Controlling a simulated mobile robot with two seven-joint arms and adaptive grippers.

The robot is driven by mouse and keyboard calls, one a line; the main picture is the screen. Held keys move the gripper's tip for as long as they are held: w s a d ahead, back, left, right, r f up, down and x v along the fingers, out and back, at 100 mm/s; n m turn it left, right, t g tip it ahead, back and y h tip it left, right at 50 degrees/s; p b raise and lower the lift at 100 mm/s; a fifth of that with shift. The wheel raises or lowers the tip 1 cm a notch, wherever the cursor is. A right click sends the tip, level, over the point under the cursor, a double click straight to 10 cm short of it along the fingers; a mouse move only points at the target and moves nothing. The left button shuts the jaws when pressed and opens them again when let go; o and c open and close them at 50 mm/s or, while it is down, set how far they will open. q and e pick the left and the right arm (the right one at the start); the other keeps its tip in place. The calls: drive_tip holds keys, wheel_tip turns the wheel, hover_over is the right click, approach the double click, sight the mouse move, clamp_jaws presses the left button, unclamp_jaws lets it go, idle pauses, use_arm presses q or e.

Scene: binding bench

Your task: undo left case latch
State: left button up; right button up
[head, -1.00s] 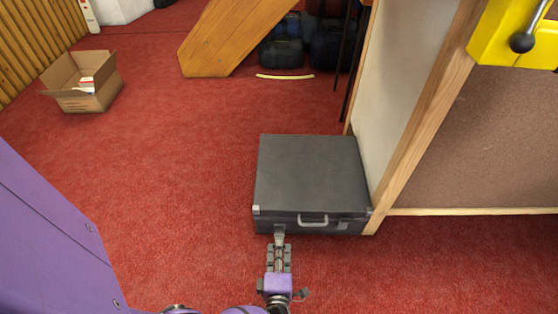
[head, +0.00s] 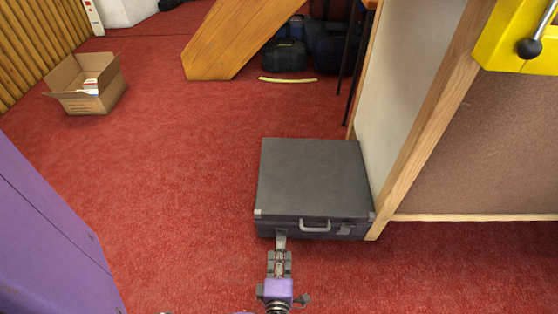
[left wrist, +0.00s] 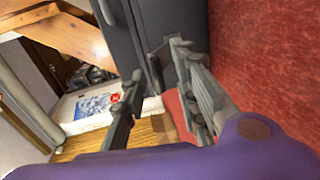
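The dark grey case (head: 315,180) lies flat on the red carpet, its handle (head: 315,224) on the front face. The left case latch (head: 281,241) is a small grey plate low on the front face; it also shows in the left wrist view (left wrist: 158,58). The right latch (head: 344,230) is right of the handle. My left gripper (head: 280,251) is right in front of the left latch. In the left wrist view, its fingers (left wrist: 157,70) are apart, with the latch plate near their tips. I cannot tell whether they touch it. My right gripper is not in view.
A wooden-framed panel (head: 425,130) stands close along the case's right side. A cardboard box (head: 90,100) sits at the far left, and dark bags (head: 285,55) lie at the back. The carpet left of the case is clear.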

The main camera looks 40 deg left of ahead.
use_arm(q)
wheel_tip(320, 180, up, 9)
drive_tip(key=shift+f, duration=0.15)
idle(0.4)
drive_tip(key=shift+a, duration=0.15)
